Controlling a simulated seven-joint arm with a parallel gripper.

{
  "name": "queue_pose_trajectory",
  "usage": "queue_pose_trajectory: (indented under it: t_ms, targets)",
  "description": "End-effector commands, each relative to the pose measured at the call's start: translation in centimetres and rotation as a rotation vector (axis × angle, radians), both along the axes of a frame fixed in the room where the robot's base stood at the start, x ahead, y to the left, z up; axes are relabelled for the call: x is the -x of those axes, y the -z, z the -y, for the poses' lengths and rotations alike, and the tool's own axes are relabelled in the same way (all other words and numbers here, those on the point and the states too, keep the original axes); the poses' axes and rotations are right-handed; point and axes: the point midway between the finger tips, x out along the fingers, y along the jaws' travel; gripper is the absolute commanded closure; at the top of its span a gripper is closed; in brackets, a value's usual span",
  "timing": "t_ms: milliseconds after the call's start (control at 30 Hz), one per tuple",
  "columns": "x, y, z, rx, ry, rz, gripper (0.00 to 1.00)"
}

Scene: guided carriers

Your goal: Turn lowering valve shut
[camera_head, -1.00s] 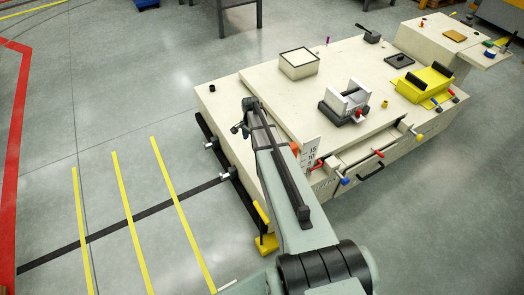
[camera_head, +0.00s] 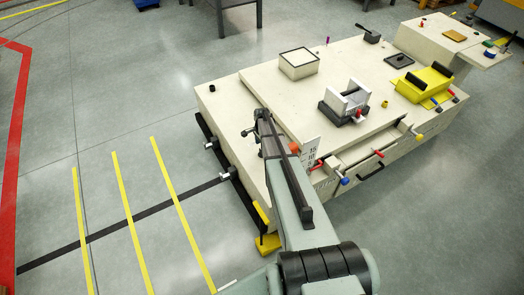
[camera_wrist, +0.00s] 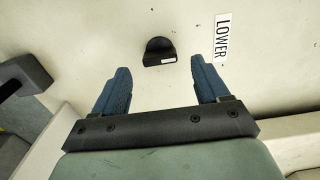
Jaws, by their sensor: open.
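The lowering valve is a black round knob (camera_wrist: 159,50) with a small white mark on its near edge, on a cream panel in the wrist view. A white label reading LOWER (camera_wrist: 223,38) is to its right. My gripper (camera_wrist: 159,68) is open, with two blue fingers pointing at the panel. The knob lies just beyond the fingertips, between their lines, and nothing is held. In the head view my gripper (camera_head: 248,131) is over the near left part of the cream carrier (camera_head: 225,95). The valve cannot be made out there.
A dark block (camera_wrist: 24,75) juts out at the left of the wrist view. On the carrier stand a square box (camera_head: 298,64), a grey clamp (camera_head: 345,102) and a yellow cradle (camera_head: 424,84). Coloured levers line its front edge. The floor to the left is open.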

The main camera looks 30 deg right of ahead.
Motion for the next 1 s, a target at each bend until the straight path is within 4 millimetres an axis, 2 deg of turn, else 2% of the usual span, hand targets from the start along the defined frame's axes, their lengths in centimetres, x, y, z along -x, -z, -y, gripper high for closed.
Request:
queue_pose_trajectory:
  t_ms: [100, 300, 700, 767, 1000]
  targets:
    - [0.0, 1.9, 0.0, -0.001, 0.000, -0.001, 0.26]
    - [0.0, 3.6, 0.0, 0.000, -0.001, 0.000, 0.26]
    - [0.0, 4.1, 0.0, 0.000, -0.001, 0.000, 0.26]
    - [0.0, 4.1, 0.0, 0.000, -0.001, 0.000, 0.29]
    - [0.0, 4.1, 0.0, 0.000, -0.001, 0.000, 0.52]
